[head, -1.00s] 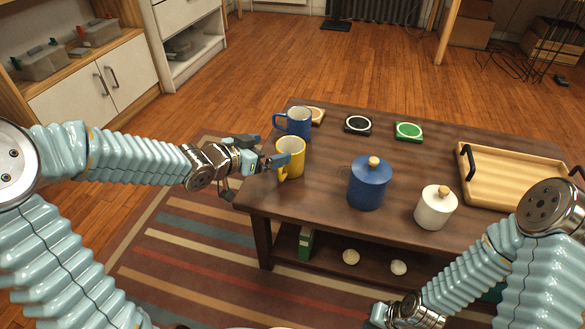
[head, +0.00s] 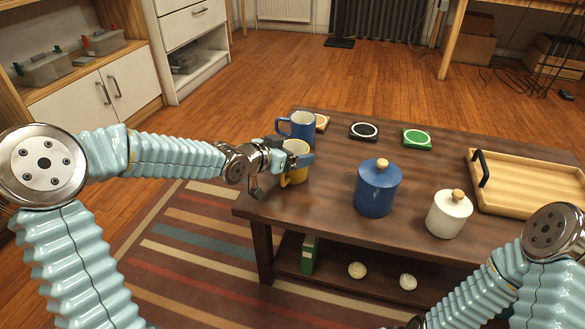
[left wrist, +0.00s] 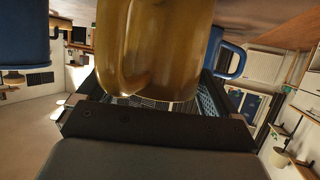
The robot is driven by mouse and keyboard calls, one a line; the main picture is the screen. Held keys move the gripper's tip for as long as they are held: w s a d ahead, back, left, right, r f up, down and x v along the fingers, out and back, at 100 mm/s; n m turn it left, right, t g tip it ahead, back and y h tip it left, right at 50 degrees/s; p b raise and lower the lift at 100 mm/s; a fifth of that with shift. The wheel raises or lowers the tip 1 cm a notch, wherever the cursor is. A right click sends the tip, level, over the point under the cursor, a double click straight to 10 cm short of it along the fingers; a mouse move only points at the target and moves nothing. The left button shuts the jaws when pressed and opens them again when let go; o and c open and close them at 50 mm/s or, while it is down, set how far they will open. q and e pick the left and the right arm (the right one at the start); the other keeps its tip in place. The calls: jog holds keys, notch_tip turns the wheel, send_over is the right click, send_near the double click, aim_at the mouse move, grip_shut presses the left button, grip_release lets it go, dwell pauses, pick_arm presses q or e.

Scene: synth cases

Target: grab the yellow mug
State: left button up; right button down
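The yellow mug (head: 295,177) stands upright near the left edge of the dark wooden table (head: 330,215). My left gripper (head: 298,154) reaches in from the left, with its fingers on either side of the mug. In the left wrist view the mug (left wrist: 160,50) fills the space between the fingers, its handle toward the camera. The fingers look spread, with no clear grip; the mug hides their inner faces. My right gripper is out of view below the head picture.
A blue mug (head: 298,126) stands just behind the yellow one. A blue lidded jar (head: 377,190) and a white lidded jar (head: 449,215) stand to the right. Coasters (head: 364,131) lie at the back, and a wooden tray (head: 530,178) lies at the far right.

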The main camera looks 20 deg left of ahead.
pick_arm(q)
jog(key=c, duration=0.7)
jog(key=shift+c, duration=1)
jog(key=shift+r, duration=0.15)
